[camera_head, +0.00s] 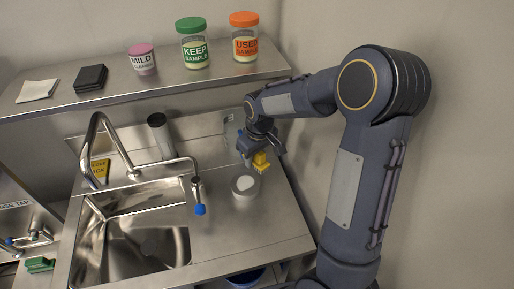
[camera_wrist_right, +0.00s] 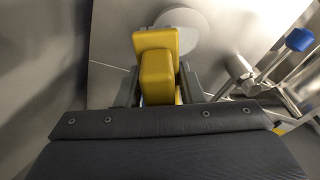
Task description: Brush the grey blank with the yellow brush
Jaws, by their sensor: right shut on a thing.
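The yellow brush (camera_head: 260,162) is held in my right gripper (camera_head: 256,150), which is shut on it. In the right wrist view the brush (camera_wrist_right: 156,65) sits between the fingers (camera_wrist_right: 157,85). The grey blank (camera_head: 245,187) is a round, low piece with a paler patch on top, on the steel counter right of the sink. The brush is above and slightly right of it in the head view; I cannot tell the exact gap. In the right wrist view a pale grey round shape (camera_wrist_right: 190,32) shows beyond the brush, partly hidden by it. My left gripper is not in view.
A sink (camera_head: 135,240) with a tall tap (camera_head: 95,130) and a blue-tipped spout (camera_head: 199,209) lies left of the blank. The shelf (camera_head: 150,88) above holds several jars, a black pad and a white cloth. Counter (camera_head: 265,225) in front is clear.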

